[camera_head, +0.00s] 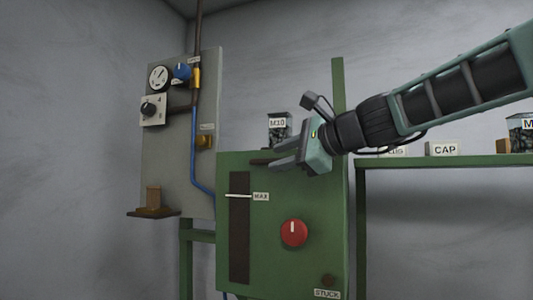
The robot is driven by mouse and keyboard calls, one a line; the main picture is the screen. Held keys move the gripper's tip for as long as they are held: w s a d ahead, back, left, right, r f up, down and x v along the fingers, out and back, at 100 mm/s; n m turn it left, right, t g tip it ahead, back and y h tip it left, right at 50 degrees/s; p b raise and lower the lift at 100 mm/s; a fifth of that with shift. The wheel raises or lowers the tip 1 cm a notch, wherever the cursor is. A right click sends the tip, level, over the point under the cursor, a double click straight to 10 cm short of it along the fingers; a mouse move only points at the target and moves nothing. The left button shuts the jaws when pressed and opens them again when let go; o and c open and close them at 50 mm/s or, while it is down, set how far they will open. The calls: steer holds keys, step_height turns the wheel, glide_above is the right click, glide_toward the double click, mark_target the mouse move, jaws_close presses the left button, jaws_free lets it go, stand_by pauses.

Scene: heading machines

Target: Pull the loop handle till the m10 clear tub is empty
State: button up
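The M10 clear tub (279,130) stands on top of the green machine, behind my gripper. It holds dark contents, and its lower part is partly hidden. My gripper (281,154) reaches in from the right at the machine's top edge. Its two fingers point left and look apart, with nothing clearly between them. A short dark brown piece (260,161) lies at the top edge just left of the fingertips. I cannot tell whether it is the loop handle or whether a finger touches it. No loop shape is clearly visible.
The green machine (265,268) has a dark slot marked MAX (240,240), a red knob (294,233) and a STUCK label (327,294). A grey panel with gauge and valves (170,160) stands left. A green bench (440,161) at right bears a CAP label (444,149) and another tub (519,134).

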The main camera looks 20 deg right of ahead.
mark_target(273, 159)
steer(key=shift+p+x, duration=0.4)
steer(key=shift+x, duration=1.95)
jaws_close()
